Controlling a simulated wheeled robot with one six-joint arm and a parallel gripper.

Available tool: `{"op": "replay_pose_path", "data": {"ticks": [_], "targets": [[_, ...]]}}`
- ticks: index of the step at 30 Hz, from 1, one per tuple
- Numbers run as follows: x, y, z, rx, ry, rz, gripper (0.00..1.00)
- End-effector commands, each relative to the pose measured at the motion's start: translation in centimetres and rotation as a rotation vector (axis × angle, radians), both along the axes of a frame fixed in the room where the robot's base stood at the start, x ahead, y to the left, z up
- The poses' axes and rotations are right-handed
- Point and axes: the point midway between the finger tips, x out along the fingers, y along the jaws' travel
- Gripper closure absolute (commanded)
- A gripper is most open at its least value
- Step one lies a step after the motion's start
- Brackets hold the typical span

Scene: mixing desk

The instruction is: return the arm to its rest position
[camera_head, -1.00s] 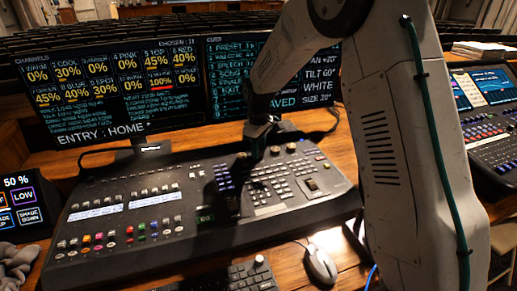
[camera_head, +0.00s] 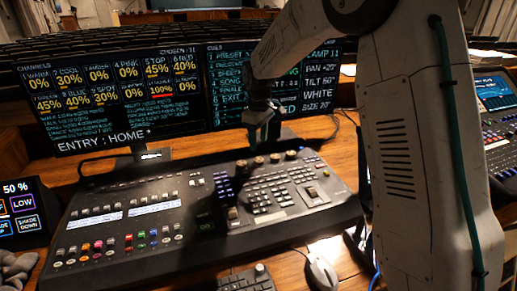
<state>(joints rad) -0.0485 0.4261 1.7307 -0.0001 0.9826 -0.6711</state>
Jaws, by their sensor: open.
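My arm (camera_head: 290,45) comes in from the right and bends over at the top, then reaches down and left. My gripper (camera_head: 262,138) hangs at its end, pointing down in front of the lower part of the right-hand screen. It is above the back edge of the mixing console (camera_head: 330,215) and looks clear of it, with nothing visible in it. The jaws look small and dark here. A dark shadow lies on the console's middle keys below.
Two dark screens, a left one (camera_head: 105,98) and a right one (camera_head: 225,90), stand behind the console. A small touch panel (camera_head: 28,210) is at left. A mouse (camera_head: 322,272) and a keypad (camera_head: 245,281) lie in front. Another console (camera_head: 500,140) is at right.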

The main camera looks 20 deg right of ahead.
Motion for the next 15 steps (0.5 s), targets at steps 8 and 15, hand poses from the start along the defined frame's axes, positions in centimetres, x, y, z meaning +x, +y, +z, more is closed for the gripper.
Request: {"op": "replay_pose_path", "data": {"ticks": [8,15], "targets": [[-0.03,0.00,0.89,-0.001,0.001,0.000,0.47],[-0.03,0.00,0.87,-0.001,0.001,0.000,0.47]]}}
